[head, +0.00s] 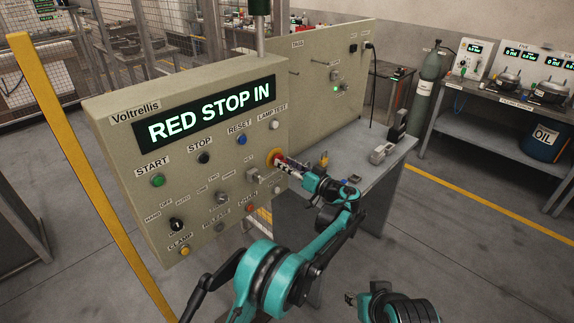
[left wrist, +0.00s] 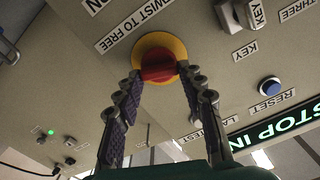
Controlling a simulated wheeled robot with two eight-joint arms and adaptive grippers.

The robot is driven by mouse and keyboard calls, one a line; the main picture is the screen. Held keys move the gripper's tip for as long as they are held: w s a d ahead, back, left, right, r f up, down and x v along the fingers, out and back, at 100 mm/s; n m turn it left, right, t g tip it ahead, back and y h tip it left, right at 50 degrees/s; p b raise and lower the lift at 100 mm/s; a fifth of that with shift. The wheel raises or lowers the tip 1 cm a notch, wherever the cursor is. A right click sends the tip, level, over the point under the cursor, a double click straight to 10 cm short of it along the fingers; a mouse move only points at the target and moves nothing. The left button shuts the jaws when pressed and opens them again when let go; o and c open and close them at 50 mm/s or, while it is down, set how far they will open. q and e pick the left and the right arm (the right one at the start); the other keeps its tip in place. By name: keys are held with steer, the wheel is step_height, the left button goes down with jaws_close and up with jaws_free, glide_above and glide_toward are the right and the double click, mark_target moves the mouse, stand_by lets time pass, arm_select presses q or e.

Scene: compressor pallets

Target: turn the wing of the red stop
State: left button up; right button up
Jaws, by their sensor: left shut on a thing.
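The red stop is a red knob on a yellow round plate, on the beige panel (head: 200,110); in the head view its yellow plate (head: 274,157) shows at the panel's right edge. In the left wrist view the red wing knob (left wrist: 158,66) sits in the yellow disc (left wrist: 152,42), beside the label "TWIST TO FREE" (left wrist: 133,25). My left gripper (head: 283,163) reaches it from the right; in the left wrist view its two fingertips (left wrist: 159,73) are on either side of the red knob, shut on it.
The display (head: 207,112) reads "RED STOP IN". Several buttons and switches crowd the panel, with a key switch (head: 253,175) close to the stop. A grey bench (head: 350,165) stands behind my left arm. Open floor lies to the right.

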arm_select(q)
steer(key=shift+m, duration=1.3)
steer(key=o, duration=1.2)
steer(key=shift+c, duration=0.2)
steer(key=shift+d, duration=0.1)
steer(key=v, duration=1.2)
